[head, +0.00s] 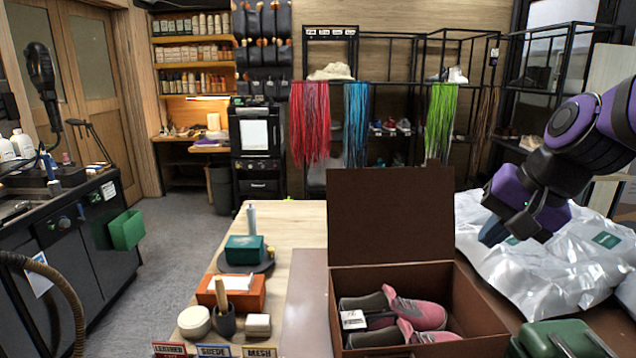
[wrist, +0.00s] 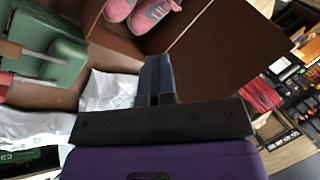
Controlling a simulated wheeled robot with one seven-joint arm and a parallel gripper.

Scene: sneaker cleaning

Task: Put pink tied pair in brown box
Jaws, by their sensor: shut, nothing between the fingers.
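A pair of pink and grey sneakers (head: 414,311) lies inside the open brown box (head: 490,345), with a white tag on them. Whether they are tied together is too small to tell. The box's lid (head: 390,217) stands up at the back. In the wrist view the pink shoes (wrist: 146,12) show at the top inside the box (wrist: 112,38). My gripper (head: 497,232) is to the right of the box, above the silvery bags, apart from the shoes. Its fingers (wrist: 155,80) are shut and empty.
Crumpled silvery bags (head: 560,268) cover the table right of the box. A green case (head: 565,340) stands at the front right. Left of the box are an orange box (head: 232,292), a dark green box (head: 244,249) and a cup with a brush (head: 225,322).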

